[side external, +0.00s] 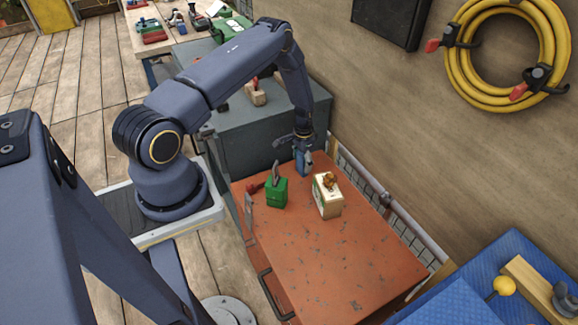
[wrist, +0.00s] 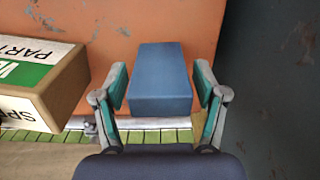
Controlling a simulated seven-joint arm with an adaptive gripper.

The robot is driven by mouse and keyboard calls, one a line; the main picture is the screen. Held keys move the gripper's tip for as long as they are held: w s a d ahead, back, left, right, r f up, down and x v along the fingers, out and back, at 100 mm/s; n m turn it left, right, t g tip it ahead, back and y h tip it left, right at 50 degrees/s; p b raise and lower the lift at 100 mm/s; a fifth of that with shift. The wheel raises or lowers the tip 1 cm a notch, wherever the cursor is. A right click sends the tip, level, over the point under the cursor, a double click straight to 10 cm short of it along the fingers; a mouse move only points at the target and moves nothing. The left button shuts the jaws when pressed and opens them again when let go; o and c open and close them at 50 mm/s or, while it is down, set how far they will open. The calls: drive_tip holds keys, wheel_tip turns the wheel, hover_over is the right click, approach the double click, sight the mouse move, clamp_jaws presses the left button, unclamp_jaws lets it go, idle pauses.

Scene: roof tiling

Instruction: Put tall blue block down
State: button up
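The tall blue block (side external: 303,163) is at the far corner of the orange cabinet top (side external: 330,255), below my gripper (side external: 303,146). In the wrist view the blue block (wrist: 160,78) sits between the two teal-padded fingers of my gripper (wrist: 161,86). Narrow gaps show between the pads and the block's sides, so the fingers look open around it. Its underside is hidden, so I cannot tell whether it rests fully on the surface.
A cream labelled box (side external: 327,196) with small brown items on top stands close by; it also shows in the wrist view (wrist: 38,82). A green container (side external: 276,192) holding tools is left of it. A grey cabinet (side external: 255,130) adjoins behind. The near orange top is clear.

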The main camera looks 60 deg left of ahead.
drive_tip(key=shift+r, duration=0.1)
wheel_tip(320, 180, up, 12)
drive_tip(key=shift+f, duration=0.2)
drive_tip(key=s+d+r+t, duration=0.1)
drive_tip(key=d+r, duration=0.4)
drive_tip(key=r, duration=0.7)
drive_tip(key=s+d+r+t, duration=0.1)
drive_tip(key=d+r, duration=0.4)
drive_tip(key=r, duration=0.7)
drive_tip(key=s+d+r+t, duration=0.1)
drive_tip(key=s+d+r, duration=0.4)
drive_tip(key=s, duration=0.4)
drive_tip(key=s+d+r+t, duration=0.2)
drive_tip(key=s+d+r, duration=0.4)
drive_tip(key=s, duration=0.4)
drive_tip(key=shift+r+t, duration=0.25)
drive_tip(key=shift+t, duration=0.05)
